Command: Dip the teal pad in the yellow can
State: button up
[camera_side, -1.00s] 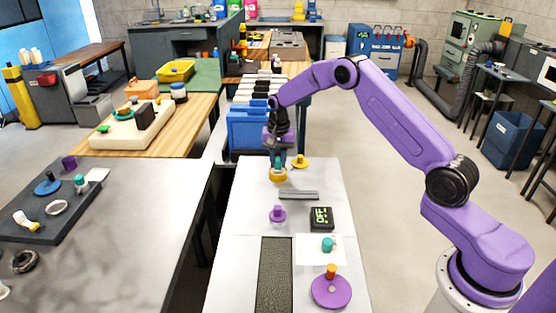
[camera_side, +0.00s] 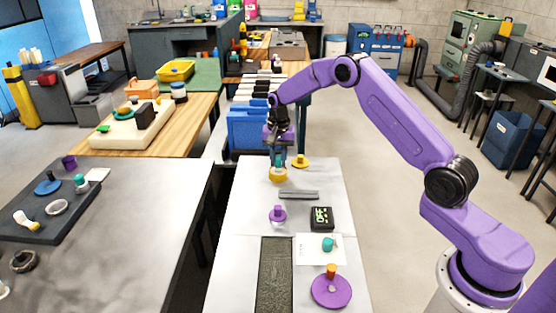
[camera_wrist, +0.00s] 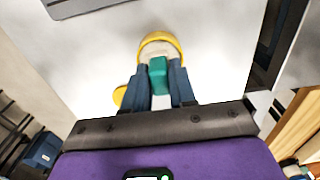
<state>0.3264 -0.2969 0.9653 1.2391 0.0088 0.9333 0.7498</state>
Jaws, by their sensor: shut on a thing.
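My gripper (camera_side: 279,156) is shut on the teal pad (camera_wrist: 158,76), which sits between its two dark fingers in the wrist view. The round yellow can (camera_side: 278,175) stands on the light bench directly below the gripper. In the wrist view, the can (camera_wrist: 157,39) shows a yellow rim and a pale inside, with the pad and fingers in front of it. The lower end of the pad is at the can's mouth, but I cannot tell whether it is inside or just above.
A yellow knobbed piece (camera_side: 300,162) stands close behind and right of the can. Nearer are a grey bar (camera_side: 298,195), a purple knobbed piece (camera_side: 278,216), a black display box (camera_side: 321,218), a second teal piece (camera_side: 327,244) on a white sheet and a purple disc (camera_side: 331,292).

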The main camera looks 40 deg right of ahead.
aim_at(279, 157)
jog(key=shift+r, duration=3.1)
jog(key=shift+s+a+r, duration=0.15)
jog(key=shift+s, duration=0.05)
jog(key=s+a+r+n, duration=0.1)
jog(key=s+n, duration=0.3)
jog(key=s, duration=0.5)
jog(key=s+a+r+n, duration=0.1)
jog(key=s+a+n, duration=0.3)
jog(key=s, duration=0.6)
jog(key=shift+a+r+n, duration=0.15)
jog(key=shift+r+n, duration=0.2)
jog(key=shift+n, duration=0.15)
